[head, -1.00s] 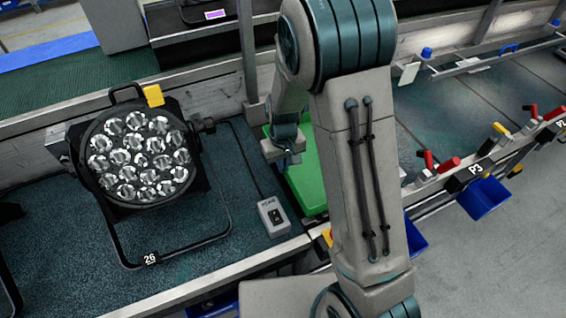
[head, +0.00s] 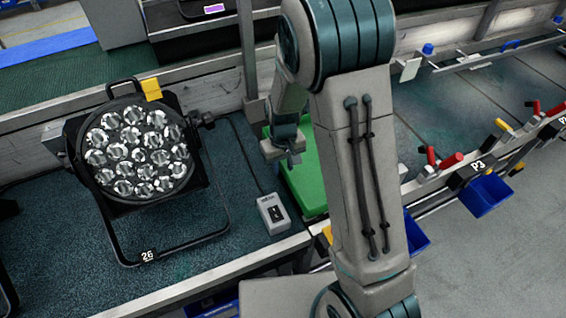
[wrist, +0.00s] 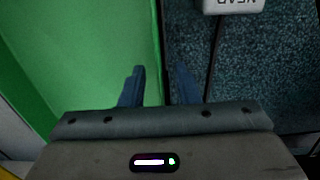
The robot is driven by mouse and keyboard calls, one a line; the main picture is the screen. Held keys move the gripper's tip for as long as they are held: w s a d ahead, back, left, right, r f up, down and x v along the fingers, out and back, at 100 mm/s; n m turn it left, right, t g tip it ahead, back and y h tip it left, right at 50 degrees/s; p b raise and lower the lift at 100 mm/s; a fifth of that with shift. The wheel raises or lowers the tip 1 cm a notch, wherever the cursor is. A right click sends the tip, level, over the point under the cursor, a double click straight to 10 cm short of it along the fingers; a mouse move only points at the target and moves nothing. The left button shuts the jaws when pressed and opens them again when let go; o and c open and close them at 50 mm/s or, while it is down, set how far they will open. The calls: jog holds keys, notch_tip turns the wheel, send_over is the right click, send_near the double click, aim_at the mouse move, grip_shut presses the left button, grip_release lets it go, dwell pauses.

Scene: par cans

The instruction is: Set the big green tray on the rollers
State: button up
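The big green tray (head: 310,182) lies on the bench behind my arm, which hides much of it. Its green side also fills the left of the wrist view (wrist: 90,45). My gripper (head: 290,160) is over the tray's left edge. In the wrist view, my gripper's two blue fingers (wrist: 162,88) are apart, with the tray's edge running between them: one finger over the green, one over the dark bench mat. I cannot tell whether they touch the tray. I cannot make out the rollers in these views.
A par can lamp (head: 140,150) marked 26 stands on the left. A small grey switch box (head: 273,213) with a cable sits just left of the tray. A post (head: 248,60) rises behind. Red and yellow clamps and blue bins (head: 484,195) line the right edge.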

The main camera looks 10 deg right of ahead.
notch_tip(320, 180, up, 14)
dwell(0.5)
jog(key=s+d+r+m+t, duration=0.1)
jog(key=s+d+r+m, duration=0.1)
jog(key=s, duration=0.6)
jog(key=s+d+r+m+t, duration=0.1)
jog(key=s+d+r, duration=0.3)
jog(key=s+d, duration=0.3)
jog(key=shift+s+r+m+t, duration=0.2)
jog(key=shift+s+m+t, duration=0.2)
jog(key=shift+s, duration=0.75)
jog(key=shift+o, duration=0.3)
dwell(0.4)
